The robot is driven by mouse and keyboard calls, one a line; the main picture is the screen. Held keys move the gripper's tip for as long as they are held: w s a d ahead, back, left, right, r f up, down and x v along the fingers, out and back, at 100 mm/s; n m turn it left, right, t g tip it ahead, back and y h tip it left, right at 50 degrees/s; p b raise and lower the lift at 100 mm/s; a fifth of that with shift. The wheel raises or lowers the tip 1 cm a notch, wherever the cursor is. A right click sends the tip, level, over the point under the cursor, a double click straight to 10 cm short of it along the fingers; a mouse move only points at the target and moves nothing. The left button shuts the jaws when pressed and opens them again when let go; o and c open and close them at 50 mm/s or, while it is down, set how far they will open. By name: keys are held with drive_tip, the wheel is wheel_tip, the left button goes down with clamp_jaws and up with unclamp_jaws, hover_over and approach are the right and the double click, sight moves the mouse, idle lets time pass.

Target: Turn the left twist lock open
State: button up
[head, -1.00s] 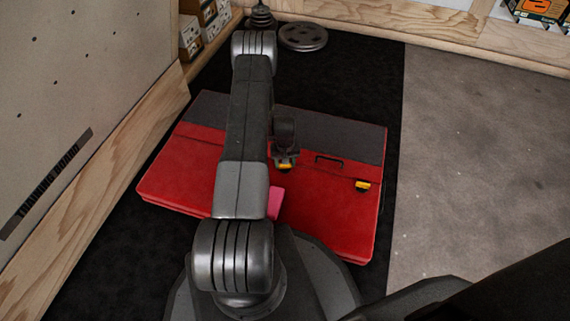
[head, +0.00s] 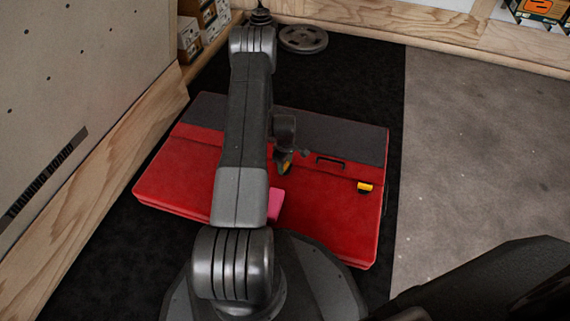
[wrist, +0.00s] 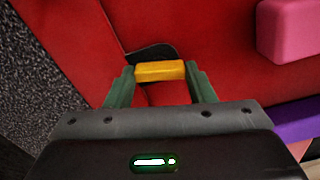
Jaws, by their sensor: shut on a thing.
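The left twist lock is a yellow bar (wrist: 160,70) on a black base, set on the red case (head: 320,215). In the head view a bit of the lock's yellow (head: 286,167) shows under my gripper (head: 283,170), which hides most of it. In the wrist view my gripper (wrist: 161,85) has one finger at each end of the yellow bar and is shut on it. The bar lies across the gap between the fingers, and the black base shows at an angle behind it.
A second yellow lock (head: 364,187) is at the right of the case, beyond a black handle (head: 330,160). A pink block (head: 276,203) lies near my arm. A purple thing (wrist: 302,120) shows in the wrist view. A weight plate (head: 303,39) lies behind the case.

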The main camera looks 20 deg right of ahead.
sight(285, 166)
drive_tip(key=shift+n, duration=1.3)
drive_tip(key=o, duration=1)
wheel_tip(285, 166, up, 14)
drive_tip(key=p, duration=0.5)
wheel_tip(285, 166, down, 14)
drive_tip(key=b, duration=0.5)
